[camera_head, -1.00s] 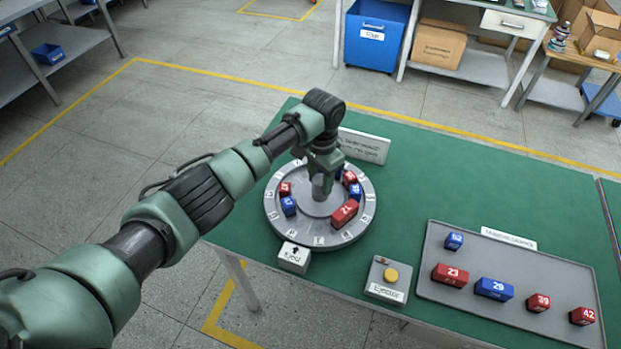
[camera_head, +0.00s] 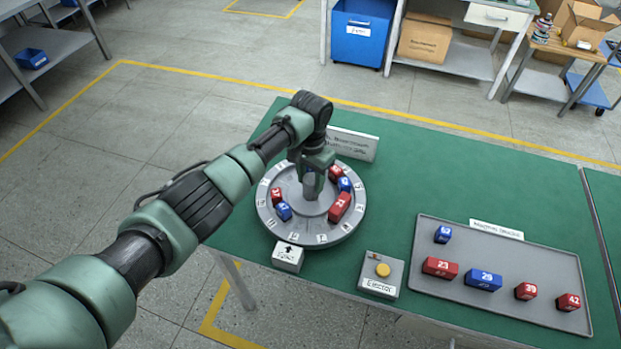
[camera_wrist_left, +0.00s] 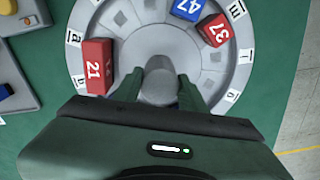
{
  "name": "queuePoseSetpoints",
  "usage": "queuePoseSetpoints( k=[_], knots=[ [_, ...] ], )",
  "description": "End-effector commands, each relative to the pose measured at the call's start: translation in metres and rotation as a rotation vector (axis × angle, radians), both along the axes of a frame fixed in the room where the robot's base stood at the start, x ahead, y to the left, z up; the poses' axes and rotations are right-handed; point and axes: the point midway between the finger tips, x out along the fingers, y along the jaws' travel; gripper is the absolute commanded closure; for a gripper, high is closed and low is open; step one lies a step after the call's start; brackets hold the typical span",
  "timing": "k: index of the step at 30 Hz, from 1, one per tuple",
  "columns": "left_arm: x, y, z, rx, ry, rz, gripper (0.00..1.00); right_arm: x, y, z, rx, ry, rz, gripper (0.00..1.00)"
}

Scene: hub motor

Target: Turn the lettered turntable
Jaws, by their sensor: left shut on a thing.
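The lettered turntable (camera_head: 318,236) is a round grey disc with letter tags around its rim, near the left end of the green table. My left gripper (camera_head: 312,188) points down over its middle. In the left wrist view my gripper (camera_wrist_left: 159,90) is shut on the round grey centre knob (camera_wrist_left: 158,84), one finger on each side. Red and blue numbered blocks sit on the disc, among them red 21 (camera_wrist_left: 95,68), blue 47 (camera_wrist_left: 187,9) and red 37 (camera_wrist_left: 214,30). A small arrow marker box (camera_head: 288,257) stands at the front rim. My right gripper is not in view.
An ejector box with a yellow button (camera_head: 382,271) stands right of the turntable. A grey tray (camera_head: 500,255) with several numbered blocks lies further right. A sign plate (camera_head: 353,145) stands behind the disc.

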Motion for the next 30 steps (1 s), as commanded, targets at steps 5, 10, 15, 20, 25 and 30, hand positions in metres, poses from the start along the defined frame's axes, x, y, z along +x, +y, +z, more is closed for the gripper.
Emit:
queuePoseSetpoints(
  k=[5,10,15,20,25,30],
  knots=[
    [0.001,-0.001,0.002,-0.002,-0.005,-0.001,1.0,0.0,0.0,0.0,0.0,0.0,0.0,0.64],
    [0.001,0.0,0.001,-0.001,-0.004,-0.001,0.37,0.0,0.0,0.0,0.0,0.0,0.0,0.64],
    [0.001,0.0,0.001,0.0,-0.002,-0.001,0.37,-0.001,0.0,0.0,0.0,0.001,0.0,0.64],
    [0.001,0.0,0.008,-0.001,-0.003,-0.001,0.37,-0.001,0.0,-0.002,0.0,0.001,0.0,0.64],
    [0.002,-0.001,0.035,-0.003,-0.006,-0.002,0.37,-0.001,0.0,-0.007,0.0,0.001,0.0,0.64],
    [0.002,-0.001,0.063,-0.002,-0.007,-0.002,0.37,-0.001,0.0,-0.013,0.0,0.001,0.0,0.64]
  ],
)
